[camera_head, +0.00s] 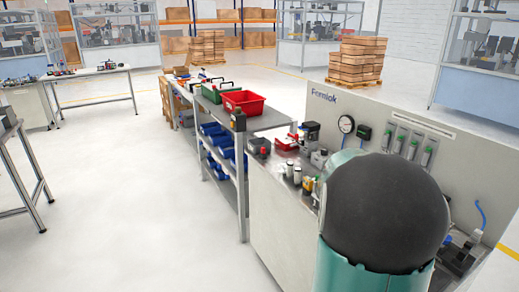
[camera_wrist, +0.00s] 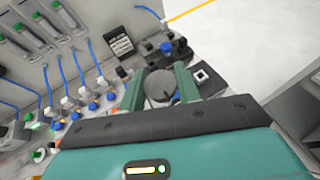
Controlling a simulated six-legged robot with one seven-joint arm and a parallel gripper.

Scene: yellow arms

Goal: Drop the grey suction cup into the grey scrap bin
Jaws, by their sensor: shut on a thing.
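In the wrist view, my gripper (camera_wrist: 160,82) has its two green fingers on either side of a round grey piece, the suction cup (camera_wrist: 159,90), and is shut on it. The cup is over or close to the bench top, among small fittings; I cannot tell how high it is. In the head view, my own arm hides the gripper and the cup. I cannot make out the grey scrap bin for certain in either view.
A bench with a grey back panel (camera_head: 350,105) carries a gauge, valves and small parts. A shelf cart (camera_head: 265,121) beside it holds a red crate (camera_head: 243,102), a green crate (camera_head: 217,90) and blue bins (camera_head: 218,138). The floor (camera_head: 130,200) to the left is clear.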

